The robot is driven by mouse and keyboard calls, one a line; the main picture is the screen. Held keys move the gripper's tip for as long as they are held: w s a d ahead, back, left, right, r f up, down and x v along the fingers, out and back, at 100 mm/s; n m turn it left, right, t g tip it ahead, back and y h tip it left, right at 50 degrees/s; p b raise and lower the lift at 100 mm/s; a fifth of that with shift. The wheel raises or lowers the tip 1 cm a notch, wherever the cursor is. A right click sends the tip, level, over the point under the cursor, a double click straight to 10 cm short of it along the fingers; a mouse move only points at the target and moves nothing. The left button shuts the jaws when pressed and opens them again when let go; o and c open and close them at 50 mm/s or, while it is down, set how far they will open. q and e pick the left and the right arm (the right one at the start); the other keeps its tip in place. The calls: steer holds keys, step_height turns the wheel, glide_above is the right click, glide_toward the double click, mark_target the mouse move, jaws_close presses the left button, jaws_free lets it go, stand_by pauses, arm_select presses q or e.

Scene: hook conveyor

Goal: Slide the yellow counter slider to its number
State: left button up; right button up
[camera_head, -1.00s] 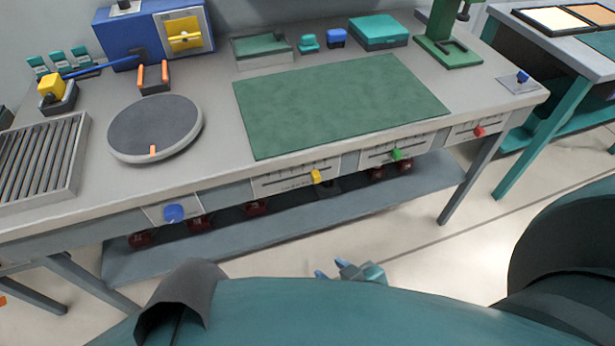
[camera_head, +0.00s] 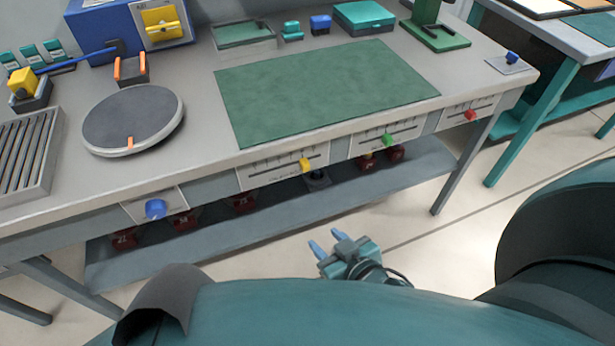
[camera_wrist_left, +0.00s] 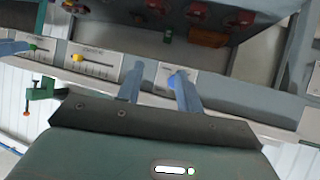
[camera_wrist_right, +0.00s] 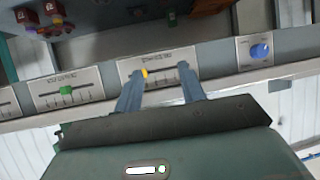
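The yellow counter slider (camera_head: 305,164) sits on a white scale plate (camera_head: 262,173) on the front edge of the workbench, right of the plate's middle in the head view. The slider also shows in the left wrist view (camera_wrist_left: 79,58) and the right wrist view (camera_wrist_right: 144,73). The plate's numbers are too small to read. My right gripper (camera_head: 328,240) is open and empty, below and in front of the slider; in its wrist view the slider appears near one fingertip, contact unclear. My left gripper (camera_wrist_left: 158,72) is open and empty, its fingers pointing toward the blue knob; the head view does not show it.
A green slider (camera_head: 388,139) and a red slider (camera_head: 470,114) sit on plates farther right. A blue knob (camera_head: 155,209) is at the left. Several dark red items stand on the lower shelf (camera_head: 270,212). A green mat (camera_head: 325,90) lies on the bench top.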

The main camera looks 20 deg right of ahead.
mark_target(307, 166)
steer(key=w+d+t+b, duration=0.1)
steer(key=w+t+b, duration=0.1)
steer(key=w, duration=0.4)
steer(key=w+d+m+t+h+b, duration=0.1)
steer(key=w+t+b, duration=0.1)
steer(key=w+b, duration=0.2)
steer(key=w+d+t+h+b, duration=0.1)
steer(key=w+b, duration=0.3)
steer(key=w, duration=0.6)
steer(key=shift+d+m+t, duration=0.25)
steer(key=shift+m+t, duration=0.15)
arm_select(q)
steer(key=f+t, duration=0.1)
steer(key=f, duration=0.1)
steer(key=f+t+h, duration=0.1)
steer(key=shift+d+f+t, duration=0.15)
steer(key=shift+d+t, duration=0.15)
steer(key=shift+d, duration=0.05)
arm_select(e)
jaws_close()
